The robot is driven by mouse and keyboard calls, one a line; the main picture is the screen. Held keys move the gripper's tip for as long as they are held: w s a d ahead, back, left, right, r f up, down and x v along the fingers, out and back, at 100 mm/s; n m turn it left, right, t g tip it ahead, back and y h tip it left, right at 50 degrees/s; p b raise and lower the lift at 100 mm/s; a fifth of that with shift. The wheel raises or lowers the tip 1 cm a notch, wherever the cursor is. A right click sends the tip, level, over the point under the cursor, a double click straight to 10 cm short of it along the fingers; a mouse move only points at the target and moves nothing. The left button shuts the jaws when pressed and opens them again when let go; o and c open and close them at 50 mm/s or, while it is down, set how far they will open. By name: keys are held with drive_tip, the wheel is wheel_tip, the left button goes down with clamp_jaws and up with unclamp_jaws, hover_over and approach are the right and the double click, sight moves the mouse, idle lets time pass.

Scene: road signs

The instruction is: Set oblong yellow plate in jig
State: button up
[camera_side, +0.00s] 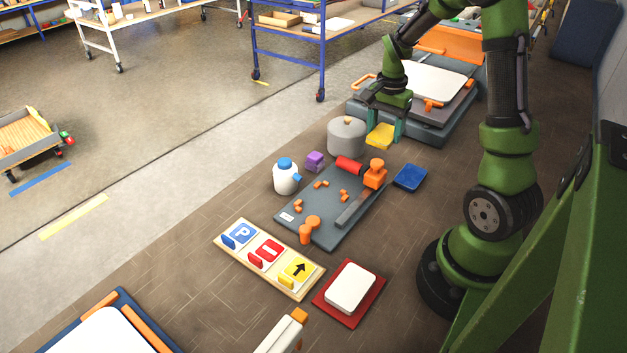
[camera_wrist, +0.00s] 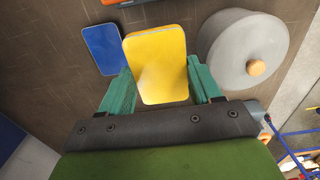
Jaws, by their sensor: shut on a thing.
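The oblong yellow plate (camera_side: 381,136) is between the teal fingers of my gripper (camera_side: 385,124), beside a grey lidded pot. In the wrist view the yellow plate (camera_wrist: 156,62) shows its broad face, and my gripper (camera_wrist: 160,88) has one finger along each long side, shut on it. I cannot tell whether the plate touches the floor. The grey board (camera_side: 312,232) with small orange blocks, orange posts and an orange clamp with a red handle looks like the jig. It lies apart from the plate, toward the lower left in the side view. Its middle is bare of any plate.
The grey pot (camera_side: 347,140) stands close to my gripper; it also shows in the wrist view (camera_wrist: 235,45). A blue plate (camera_side: 410,178) lies right of the jig. A purple block (camera_side: 314,161), a white-blue jug (camera_side: 286,180) and a sign board (camera_side: 240,257) lie left of or below it.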

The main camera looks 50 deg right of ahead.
drive_tip(key=w+a, duration=0.1)
drive_tip(key=a, duration=0.2)
drive_tip(key=w+a+r+n, duration=0.1)
drive_tip(key=a, duration=0.2)
drive_tip(key=w+a+n, duration=0.1)
drive_tip(key=w+a, duration=0.1)
drive_tip(key=a, duration=0.2)
drive_tip(key=shift+r, duration=0.15)
hover_over(321, 202)
drive_tip(key=shift+s+f+m, duration=0.1)
drive_tip(key=shift+f+m, duration=0.45)
drive_tip(key=shift+f, duration=1.3)
drive_tip(key=shift+f+m, duration=0.55)
drive_tip(key=shift+f, duration=1.3)
drive_tip(key=shift+f, duration=0.7)
drive_tip(key=o, duration=1)
drive_tip(key=shift+o, duration=0.4)
drive_tip(key=shift+o, duration=0.3)
